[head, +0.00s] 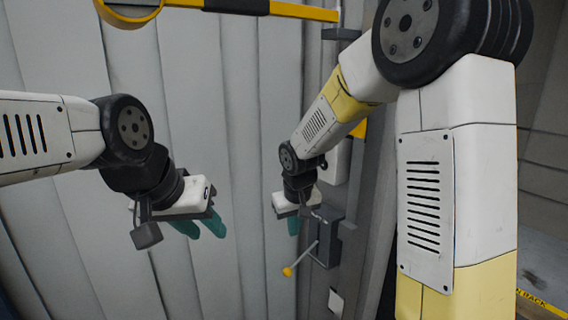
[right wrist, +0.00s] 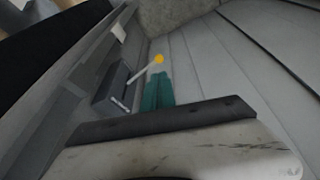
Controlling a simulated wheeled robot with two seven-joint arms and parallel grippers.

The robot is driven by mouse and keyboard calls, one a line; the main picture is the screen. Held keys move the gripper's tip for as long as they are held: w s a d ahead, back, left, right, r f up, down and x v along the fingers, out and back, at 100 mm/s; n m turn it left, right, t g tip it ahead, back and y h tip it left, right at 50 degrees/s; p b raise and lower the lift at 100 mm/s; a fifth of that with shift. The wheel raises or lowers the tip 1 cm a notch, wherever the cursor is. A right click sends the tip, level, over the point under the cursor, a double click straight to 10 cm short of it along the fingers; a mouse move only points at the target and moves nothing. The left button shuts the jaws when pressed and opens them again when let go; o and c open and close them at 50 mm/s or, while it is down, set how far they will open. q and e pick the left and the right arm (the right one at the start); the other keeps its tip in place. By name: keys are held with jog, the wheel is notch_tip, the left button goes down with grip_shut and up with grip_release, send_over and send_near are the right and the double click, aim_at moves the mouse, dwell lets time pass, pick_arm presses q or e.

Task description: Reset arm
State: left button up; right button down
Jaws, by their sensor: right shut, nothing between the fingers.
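My left gripper (head: 204,228) hangs in front of the ribbed grey wall in the head view. Its two teal fingers show side by side with a gap between them, and nothing is seen in it. My right gripper (head: 293,226) is further right, beside a dark grey box (head: 326,240) with a lever. In the right wrist view the teal fingers (right wrist: 158,92) are shut together and empty. The lever's yellow knob (head: 287,271) points down and left in the head view; the knob (right wrist: 159,59) shows just beyond the fingertips in the right wrist view. Contact cannot be told.
A yellow bar (head: 290,11) runs across the top of the head view. The ribbed grey wall (head: 235,130) fills the background. A small pale plate (head: 335,302) is below the lever box. Yellow lettered tape (head: 540,303) lies at the lower right.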

jog(key=s+d+r+m+t, duration=0.1)
jog(key=s+d+r, duration=0.3)
jog(key=s, duration=0.3)
jog(key=s+d+r+m+y, duration=0.1)
jog(key=s+d+r, duration=0.3)
jog(key=s+r, duration=0.1)
jog(key=s+d+r+m+t, duration=0.1)
jog(key=s+d+r, duration=0.2)
jog(key=s+r, duration=0.2)
jog(key=s, duration=0.3)
jog(key=shift+s+d+m+t+y, duration=0.3)
jog(key=shift+d+y, duration=0.1)
jog(key=shift+d, duration=0.1)
